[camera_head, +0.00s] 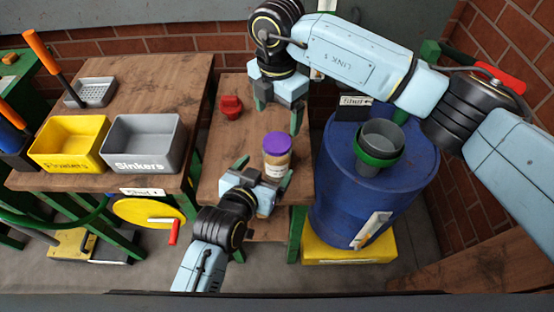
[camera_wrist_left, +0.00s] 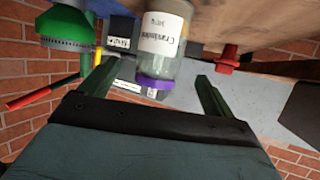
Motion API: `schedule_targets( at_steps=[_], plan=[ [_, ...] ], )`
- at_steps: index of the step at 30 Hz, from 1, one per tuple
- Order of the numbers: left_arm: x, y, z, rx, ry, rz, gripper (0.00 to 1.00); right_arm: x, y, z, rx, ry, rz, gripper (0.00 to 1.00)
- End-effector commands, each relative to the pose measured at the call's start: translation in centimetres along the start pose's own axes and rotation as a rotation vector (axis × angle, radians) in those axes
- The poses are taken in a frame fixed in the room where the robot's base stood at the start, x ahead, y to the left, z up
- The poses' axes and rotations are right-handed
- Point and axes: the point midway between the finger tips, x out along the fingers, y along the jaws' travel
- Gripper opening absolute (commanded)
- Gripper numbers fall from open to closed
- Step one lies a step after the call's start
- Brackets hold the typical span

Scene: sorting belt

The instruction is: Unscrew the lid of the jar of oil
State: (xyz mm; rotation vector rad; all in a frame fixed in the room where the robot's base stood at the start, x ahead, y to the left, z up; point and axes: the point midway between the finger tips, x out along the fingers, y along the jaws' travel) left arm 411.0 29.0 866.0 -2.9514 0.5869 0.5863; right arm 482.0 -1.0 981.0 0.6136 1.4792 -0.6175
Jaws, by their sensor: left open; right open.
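The jar (camera_head: 277,165) has a purple lid (camera_head: 277,142), a clear body and a pale label, and stands on the wooden bench. In the left wrist view the jar (camera_wrist_left: 163,35) appears inverted, lid downward, between the fingers; its label is hard to read. My left gripper (camera_head: 263,172) is open, with a finger towards each side of the jar; it also shows in the left wrist view (camera_wrist_left: 157,85). I cannot tell whether either finger touches. My right gripper (camera_head: 278,112) is open and empty, pointing down, behind the jar in the head view.
A red knobbed object (camera_head: 231,107) lies on the bench left of the jar. A blue barrel (camera_head: 335,190) with a grey-green funnel (camera_head: 381,142) stands right. A yellow bin (camera_head: 68,142) and grey bin (camera_head: 143,140) stand on the left table. Bench space between the red object and jar is clear.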

Motion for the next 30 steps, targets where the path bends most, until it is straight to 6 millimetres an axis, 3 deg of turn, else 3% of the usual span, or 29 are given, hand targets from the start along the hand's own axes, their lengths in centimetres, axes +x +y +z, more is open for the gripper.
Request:
schedule_targets(
  at_steps=[6,13,28,30],
  plan=[
    [4.1,-0.1,0.0,0.0,0.0,-0.001,0.89,0.0,0.0,-0.1,-0.002,0.002,0.001,0.82],
    [7.0,0.0,0.0,0.0,0.0,-0.001,0.89,0.0,0.0,-0.1,-0.002,0.003,0.001,0.82],
    [8.2,0.0,0.0,0.0,0.0,-0.001,0.89,0.0,0.0,-0.1,-0.002,0.003,0.001,0.82],
    [8.2,0.0,0.0,0.0,0.0,-0.001,0.8,0.0,0.0,-0.1,-0.002,0.003,0.001,0.82]
  ],
)
